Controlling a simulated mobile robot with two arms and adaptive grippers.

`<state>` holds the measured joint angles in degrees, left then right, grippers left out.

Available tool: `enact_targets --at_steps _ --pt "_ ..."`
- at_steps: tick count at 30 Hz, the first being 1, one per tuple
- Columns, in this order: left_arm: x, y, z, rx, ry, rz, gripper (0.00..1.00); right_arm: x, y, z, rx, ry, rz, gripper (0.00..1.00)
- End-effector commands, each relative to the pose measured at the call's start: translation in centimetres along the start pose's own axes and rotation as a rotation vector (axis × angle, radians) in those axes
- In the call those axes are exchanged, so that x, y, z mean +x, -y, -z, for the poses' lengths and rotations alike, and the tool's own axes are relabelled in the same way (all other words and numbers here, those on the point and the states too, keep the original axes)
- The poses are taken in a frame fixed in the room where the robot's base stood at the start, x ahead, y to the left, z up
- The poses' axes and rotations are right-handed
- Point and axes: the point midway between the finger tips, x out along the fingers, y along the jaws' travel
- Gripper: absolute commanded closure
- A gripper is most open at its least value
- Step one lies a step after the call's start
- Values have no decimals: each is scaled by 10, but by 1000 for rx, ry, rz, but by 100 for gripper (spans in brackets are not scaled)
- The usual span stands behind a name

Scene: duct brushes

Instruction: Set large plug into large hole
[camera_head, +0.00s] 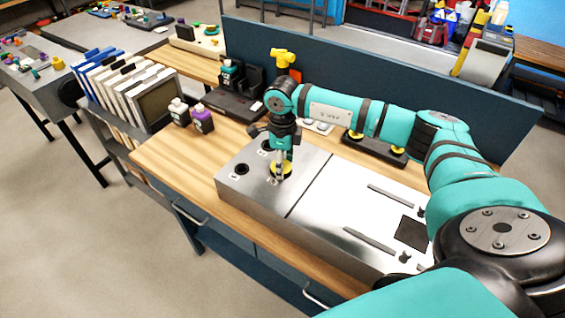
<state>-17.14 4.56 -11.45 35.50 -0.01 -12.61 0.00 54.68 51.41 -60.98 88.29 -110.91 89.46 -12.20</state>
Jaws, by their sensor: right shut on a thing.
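My right gripper (281,163) points down over the left part of the metal block (250,202). Two dark holes show in the block, one at the left front (241,169) and one farther back (266,146). My left gripper is not in view.
A black stand (375,149) with yellow-topped pieces is behind the block. Two small bottles (202,119) and a row of binders (125,85) are at the left. A blue panel (370,70) closes the back. Bare wood (175,155) lies left of the block.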

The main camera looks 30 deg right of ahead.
Motion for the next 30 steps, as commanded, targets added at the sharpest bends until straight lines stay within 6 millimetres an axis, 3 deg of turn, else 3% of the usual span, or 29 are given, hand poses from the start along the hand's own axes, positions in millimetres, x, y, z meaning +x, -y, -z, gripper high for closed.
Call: enact_targets --at_steps 11,30 --pt "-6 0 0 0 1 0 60 -12 0 0 0 0 0 61" --pt "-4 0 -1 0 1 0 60 -12 0 0 0 0 0 61"
